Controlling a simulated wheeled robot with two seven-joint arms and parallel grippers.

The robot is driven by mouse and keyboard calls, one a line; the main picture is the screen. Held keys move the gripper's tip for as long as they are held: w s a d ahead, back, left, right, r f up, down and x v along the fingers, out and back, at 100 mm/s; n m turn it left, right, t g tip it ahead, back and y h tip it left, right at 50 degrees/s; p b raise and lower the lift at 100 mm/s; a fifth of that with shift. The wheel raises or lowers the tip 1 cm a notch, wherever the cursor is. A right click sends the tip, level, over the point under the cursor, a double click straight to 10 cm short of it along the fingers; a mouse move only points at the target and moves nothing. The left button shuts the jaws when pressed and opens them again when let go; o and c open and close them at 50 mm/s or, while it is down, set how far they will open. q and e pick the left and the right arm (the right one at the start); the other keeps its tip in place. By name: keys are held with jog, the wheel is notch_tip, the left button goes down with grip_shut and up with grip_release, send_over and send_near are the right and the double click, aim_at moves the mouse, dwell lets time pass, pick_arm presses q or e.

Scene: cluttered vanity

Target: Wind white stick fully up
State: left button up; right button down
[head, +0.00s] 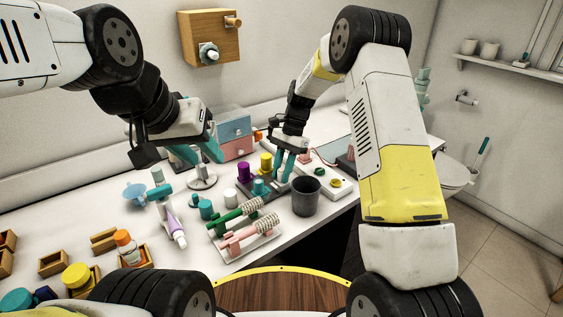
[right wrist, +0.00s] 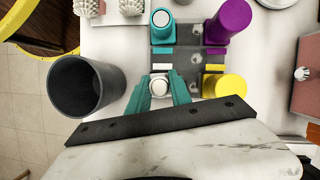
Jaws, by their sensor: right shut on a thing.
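In the right wrist view, the white stick (right wrist: 160,84) is seen from above as a round white top between the teal fingers of my right gripper (right wrist: 160,92). The fingers are shut on it at the edge of a dark grey holder (right wrist: 188,64). A teal stick (right wrist: 160,20), a purple stick (right wrist: 228,20) and a yellow stick (right wrist: 225,86) stand beside it. In the head view, my right gripper (head: 285,166) is at the holder, and its fingers hide most of the white stick. My left gripper (head: 212,148) hangs over the back left of the table; its finger gap is unclear.
A dark cup (head: 306,198) stands close in front of my right gripper. A white cylinder (head: 229,197) and a teal cylinder (head: 206,209) stand left of the holder. A tray with green and pink spring-ended tools (head: 243,232) lies in front. Wooden boxes (head: 53,263) crowd the left.

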jog(key=n+h, duration=0.1)
jog(key=n, duration=0.2)
jog(key=shift+n+g, duration=0.4)
jog(key=n+h, duration=0.2)
jog(key=n, duration=0.2)
jog(key=shift+n, duration=0.3)
jog(key=n+h, duration=0.1)
jog(key=n, duration=0.3)
jog(key=shift+h, duration=0.3)
jog(key=shift+n+t+h, duration=0.3)
jog(key=shift+n+h, duration=0.3)
jog(key=shift+n, duration=1.4)
jog(key=c, duration=1.1)
grip_release()
jog(key=shift+c, duration=0.2)
